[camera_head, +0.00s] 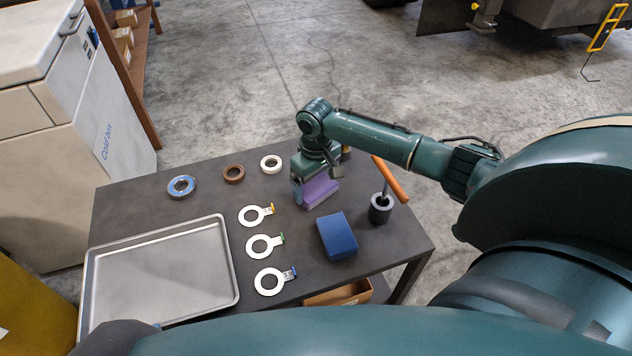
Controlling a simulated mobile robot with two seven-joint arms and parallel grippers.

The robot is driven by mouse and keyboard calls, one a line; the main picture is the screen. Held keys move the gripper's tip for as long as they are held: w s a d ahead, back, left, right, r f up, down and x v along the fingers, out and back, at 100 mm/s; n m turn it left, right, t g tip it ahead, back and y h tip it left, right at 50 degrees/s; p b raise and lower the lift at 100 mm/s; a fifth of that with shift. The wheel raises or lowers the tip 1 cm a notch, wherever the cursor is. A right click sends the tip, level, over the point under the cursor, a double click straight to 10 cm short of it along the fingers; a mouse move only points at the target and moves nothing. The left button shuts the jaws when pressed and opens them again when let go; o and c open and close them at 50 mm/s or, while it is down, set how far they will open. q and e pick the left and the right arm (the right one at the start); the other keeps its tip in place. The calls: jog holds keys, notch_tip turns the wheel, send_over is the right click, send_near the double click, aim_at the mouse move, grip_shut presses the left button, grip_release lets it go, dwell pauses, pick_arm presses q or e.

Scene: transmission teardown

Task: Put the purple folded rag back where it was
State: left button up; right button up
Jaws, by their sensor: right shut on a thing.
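The purple folded rag (320,193) is at the far right part of the dark table, under my right gripper. My right gripper (318,186) points down with its fingers around the rag and is shut on it. The gripper body hides part of the rag's far side. I cannot tell whether the rag touches the table top. My left gripper does not show.
A blue block (337,235) and a dark cup with an orange-handled tool (381,209) stand close by. Several rings lie at the left, such as the white ring (271,164) and blue ring (181,187). A metal tray (232,262) fills the near left.

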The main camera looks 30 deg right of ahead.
jog(key=shift+f, duration=0.1)
jog(key=o, duration=0.6)
